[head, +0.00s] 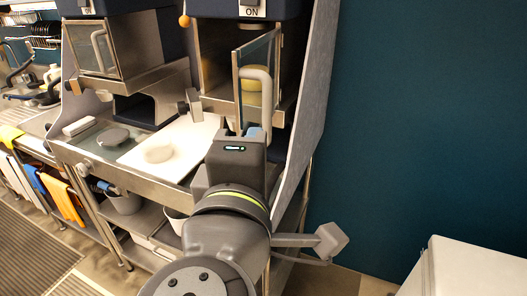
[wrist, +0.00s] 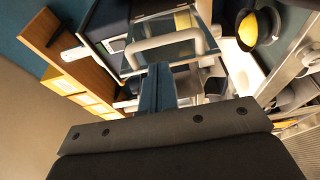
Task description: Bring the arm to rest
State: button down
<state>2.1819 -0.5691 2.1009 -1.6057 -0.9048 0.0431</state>
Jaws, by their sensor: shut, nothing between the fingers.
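My gripper (head: 254,132) is in front of the right-hand cabinet, at the lower end of the pale handle (head: 265,95) of its open glass door (head: 257,58). In the wrist view, the two blue fingers of my gripper (wrist: 161,72) are together with nothing between them. The door handle (wrist: 165,46) shows just beyond the fingertips; I cannot tell whether they touch it. My arm extends from the bottom of the head view up to the cabinet.
A yellow item (head: 253,84) shows in the right cabinet behind the glass. A white board (head: 190,141) lies on the counter at left, with a pan-like object (head: 113,137) beside it. A side panel (head: 311,90) stands close right of my gripper. A white surface (head: 470,270) is at lower right.

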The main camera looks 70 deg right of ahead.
jog(key=shift+s+a, duration=0.3)
jog(key=shift+s, duration=0.2)
jog(key=shift+s+a, duration=0.3)
jog(key=shift+s, duration=0.2)
jog(key=shift+w+d, duration=0.1)
jog(key=shift+w, duration=0.05)
send_near(245, 117)
jog(key=shift+w+d+r, duration=0.15)
jog(key=shift+d+r, duration=0.3)
jog(key=shift+r, duration=0.1)
jog(key=shift+w+d+r, duration=0.15)
jog(key=shift+d+r, duration=0.35)
jog(key=shift+r, duration=0.1)
jog(key=shift+s, duration=0.1)
jog(key=shift+s+x, duration=0.2)
jog(key=shift+x, duration=1.7)
dwell(2.2)
jog(key=shift+s, duration=0.15)
